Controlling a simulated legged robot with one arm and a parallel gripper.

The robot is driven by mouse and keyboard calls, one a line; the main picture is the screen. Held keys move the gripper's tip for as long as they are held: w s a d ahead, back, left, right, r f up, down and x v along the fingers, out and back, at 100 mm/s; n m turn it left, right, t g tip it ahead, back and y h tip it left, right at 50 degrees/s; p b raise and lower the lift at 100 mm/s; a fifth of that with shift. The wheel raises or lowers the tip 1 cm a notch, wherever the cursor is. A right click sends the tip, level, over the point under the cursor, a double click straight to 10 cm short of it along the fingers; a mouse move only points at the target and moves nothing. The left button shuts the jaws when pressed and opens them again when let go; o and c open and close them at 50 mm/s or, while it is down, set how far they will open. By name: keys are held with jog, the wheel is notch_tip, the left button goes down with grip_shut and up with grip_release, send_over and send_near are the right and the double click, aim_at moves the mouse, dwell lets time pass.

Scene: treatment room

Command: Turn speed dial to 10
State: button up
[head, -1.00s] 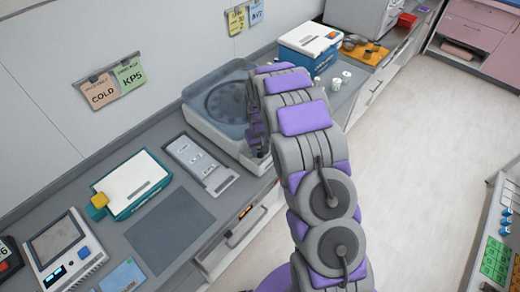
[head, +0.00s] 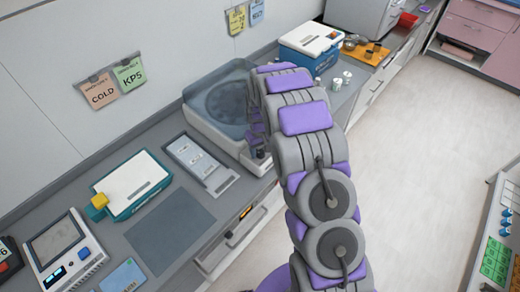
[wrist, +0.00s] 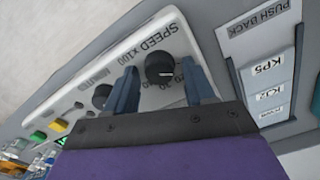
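The speed dial (wrist: 160,69) is a round black knob on a pale panel, below the printed words SPEED X100, in the wrist view. My gripper (wrist: 158,78) is open, with one blue-grey finger on each side of the dial. I cannot tell whether either finger touches it. The scale numbers near the dial are partly hidden by the right finger. A second black knob (wrist: 102,95) sits left of the left finger. In the head view the panel is on the front of the lidded machine (head: 197,121), and my arm hides the dial.
A grey tray with labelled cards (head: 200,163) stands beside the machine. A teal-and-white box (head: 133,187) and a meter (head: 62,250) are further left on the counter.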

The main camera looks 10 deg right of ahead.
aim_at(260, 153)
jog(key=shift+o, duration=0.4)
jog(key=shift+s, duration=0.1)
jog(key=shift+r, duration=0.1)
notch_tip(260, 153, up, 17)
dwell(0.6)
jog(key=s+r+m+g+b, duration=0.1)
jog(key=s+r+b, duration=0.15)
jog(key=s, duration=0.85)
jog(key=s+r+m+b, duration=0.1)
jog(key=s+r+b, duration=0.15)
jog(key=s, duration=0.95)
jog(key=s+f+b, duration=0.1)
jog(key=s, duration=0.9)
jog(key=s+f+b, duration=0.1)
jog(key=s+f, duration=0.1)
jog(key=s, duration=0.7)
jog(key=shift+s+f+m+g, duration=0.3)
jog(key=shift+s+m+g, duration=0.05)
jog(key=shift+m+g, duration=0.05)
